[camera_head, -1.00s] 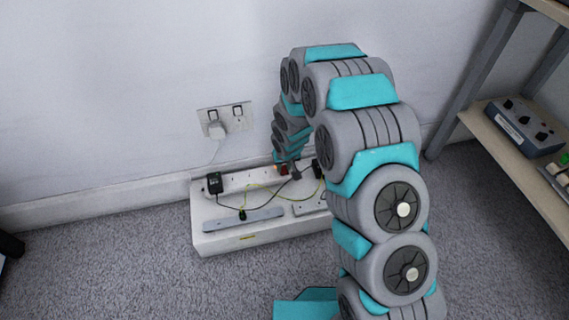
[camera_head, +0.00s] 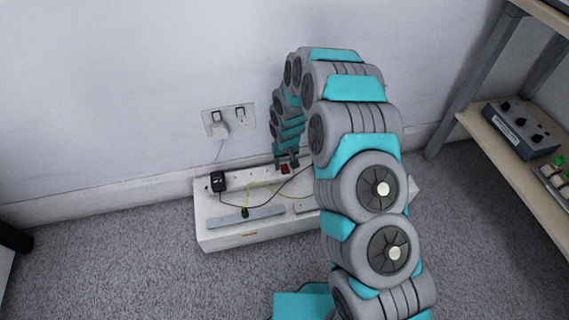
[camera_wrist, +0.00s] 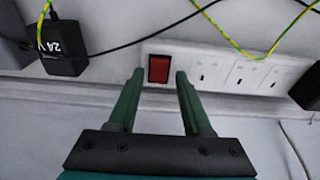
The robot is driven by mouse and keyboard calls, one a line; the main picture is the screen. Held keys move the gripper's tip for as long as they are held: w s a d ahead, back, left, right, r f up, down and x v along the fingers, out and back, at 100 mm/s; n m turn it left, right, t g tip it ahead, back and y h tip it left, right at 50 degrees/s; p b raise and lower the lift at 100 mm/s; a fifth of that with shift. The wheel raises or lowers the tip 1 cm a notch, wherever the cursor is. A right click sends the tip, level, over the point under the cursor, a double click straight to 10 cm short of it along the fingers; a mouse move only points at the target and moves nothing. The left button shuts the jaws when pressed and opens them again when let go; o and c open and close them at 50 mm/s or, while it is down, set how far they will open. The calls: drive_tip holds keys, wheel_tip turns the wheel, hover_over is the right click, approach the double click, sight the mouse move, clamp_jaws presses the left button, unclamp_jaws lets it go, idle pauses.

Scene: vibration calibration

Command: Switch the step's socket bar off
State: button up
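The socket bar (camera_wrist: 232,75) is a white strip with several sockets. It lies along the back of a white step (camera_head: 225,239) against the wall. A red rocker switch (camera_wrist: 159,69) sits at one end of the bar; it also shows as a small red patch in the head view (camera_head: 285,169). My gripper (camera_wrist: 158,76) is open and empty, its two green fingers on either side of the switch in the wrist view. In the head view, my gripper (camera_head: 287,163) is right at the switch. Whether it touches cannot be told.
A black adapter (camera_wrist: 64,54) marked 24 V and yellow-green and black cables lie near the bar. A grey strip (camera_head: 246,221) lies on the step's front. A wall socket (camera_head: 229,120) with a white plug is above. Shelving (camera_head: 520,150) stands right.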

sight(285, 171)
drive_tip(key=shift+o, duration=0.4)
wheel_tip(285, 171, up, 8)
drive_tip(key=s, duration=0.1)
drive_tip(key=shift+d+f, duration=0.15)
drive_tip(key=shift+d, duration=0.05)
idle(0.5)
